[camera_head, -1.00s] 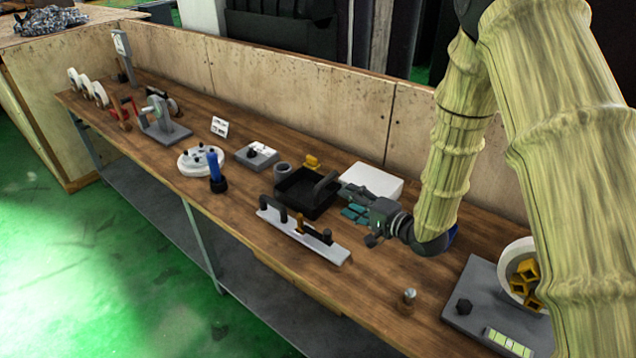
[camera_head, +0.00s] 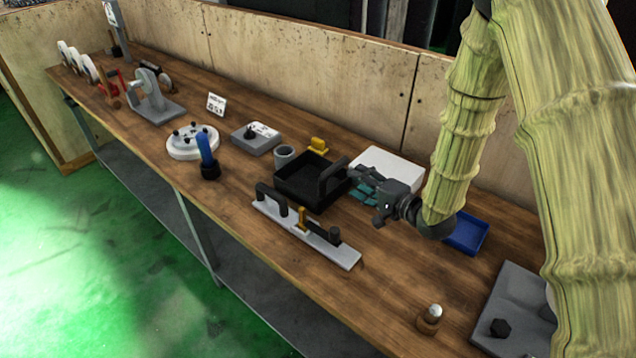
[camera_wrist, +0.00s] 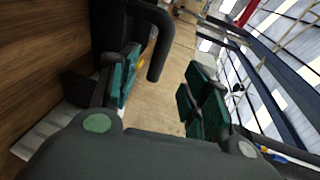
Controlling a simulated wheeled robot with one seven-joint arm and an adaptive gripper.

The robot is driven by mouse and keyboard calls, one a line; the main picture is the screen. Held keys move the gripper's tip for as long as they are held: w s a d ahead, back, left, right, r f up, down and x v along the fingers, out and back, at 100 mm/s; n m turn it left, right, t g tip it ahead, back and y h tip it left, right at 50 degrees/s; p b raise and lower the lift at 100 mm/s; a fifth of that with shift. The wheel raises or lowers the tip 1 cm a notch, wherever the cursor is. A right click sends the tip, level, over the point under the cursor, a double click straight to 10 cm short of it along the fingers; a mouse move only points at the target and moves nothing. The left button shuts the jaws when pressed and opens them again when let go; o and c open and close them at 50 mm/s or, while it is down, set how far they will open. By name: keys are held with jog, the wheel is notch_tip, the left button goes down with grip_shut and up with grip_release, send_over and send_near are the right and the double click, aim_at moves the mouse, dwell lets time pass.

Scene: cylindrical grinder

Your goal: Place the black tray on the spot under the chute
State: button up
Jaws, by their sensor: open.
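The black tray (camera_head: 306,192) sits on the wooden bench, with a raised dark handle (camera_head: 332,178) on its right side. My gripper (camera_head: 358,184) is open just right of this handle, with its teal-padded fingers pointing toward it. In the wrist view the handle (camera_wrist: 158,45) shows as a bent black bar ahead of and between the open fingers (camera_wrist: 160,88). It does not look gripped; whether a finger touches it I cannot tell. I cannot make out a chute or the spot under it.
A fixture with black handles (camera_head: 318,243) lies in front of the tray. A grey ring (camera_head: 284,155), yellow part (camera_head: 318,146) and white box (camera_head: 390,166) stand behind. A blue tray (camera_head: 467,233) is at right. A small peg (camera_head: 430,318) stands near the front edge.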

aim_at(337, 170)
jog(key=shift+p+x, duration=1.15)
jog(key=shift+x, duration=2)
jog(key=shift+p+x, duration=0.95)
jog(key=shift+x, duration=1.2)
grip_shut()
